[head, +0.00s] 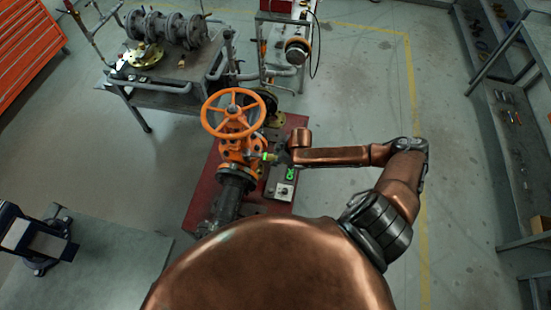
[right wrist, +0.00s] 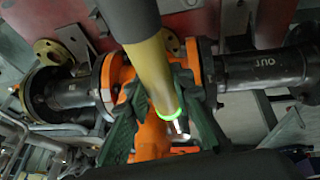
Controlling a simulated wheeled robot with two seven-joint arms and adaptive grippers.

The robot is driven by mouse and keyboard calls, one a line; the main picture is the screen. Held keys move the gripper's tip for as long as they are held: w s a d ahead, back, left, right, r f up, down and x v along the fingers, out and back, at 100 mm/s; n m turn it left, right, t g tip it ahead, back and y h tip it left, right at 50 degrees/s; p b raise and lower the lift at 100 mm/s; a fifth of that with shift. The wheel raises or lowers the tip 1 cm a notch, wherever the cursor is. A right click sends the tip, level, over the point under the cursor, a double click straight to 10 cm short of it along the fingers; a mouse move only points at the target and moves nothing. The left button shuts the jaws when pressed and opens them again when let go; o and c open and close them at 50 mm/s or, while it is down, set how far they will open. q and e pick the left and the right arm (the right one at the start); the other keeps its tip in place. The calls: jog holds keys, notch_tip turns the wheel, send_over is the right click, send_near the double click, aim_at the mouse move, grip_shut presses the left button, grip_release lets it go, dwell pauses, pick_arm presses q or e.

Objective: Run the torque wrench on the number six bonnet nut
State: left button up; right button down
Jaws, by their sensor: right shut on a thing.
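The orange gate valve (head: 237,143) stands upright with its spoked orange handwheel (head: 233,113) on top, joined to dark pipe. My right gripper (head: 275,157) is at the right side of the valve's bonnet. In the right wrist view its dark green fingers (right wrist: 165,112) are shut on the torque wrench (right wrist: 152,68), which has a yellow body, a glowing green ring and a silver tip. The tip points at the orange valve body (right wrist: 150,135); I cannot tell whether it touches a nut. The number six bonnet nut cannot be made out. My left gripper is not in view.
A grey control box (head: 284,191) and a small green-lit display (head: 290,173) sit on the red base plate (head: 203,185) beside the valve. A grey workbench (head: 150,90) with pipe parts stands behind. Shelving (head: 505,110) lines the right. Open floor lies between.

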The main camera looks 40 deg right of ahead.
jog(key=shift+w+f+p, duration=0.1)
jog(key=shift+f+p, duration=0.05)
jog(key=shift+p, duration=0.35)
dwell(0.8)
jog(key=shift+f, duration=0.1)
dwell(0.3)
jog(key=shift+r+p, duration=0.25)
jog(key=shift+p, duration=0.7)
dwell(0.4)
jog(key=shift+r, duration=0.15)
jog(key=shift+r+p, duration=1.1)
jog(key=shift+p, duration=0.2)
jog(key=shift+r+p, duration=0.5)
jog(key=shift+r, duration=0.45)
jog(key=shift+f, duration=0.1)
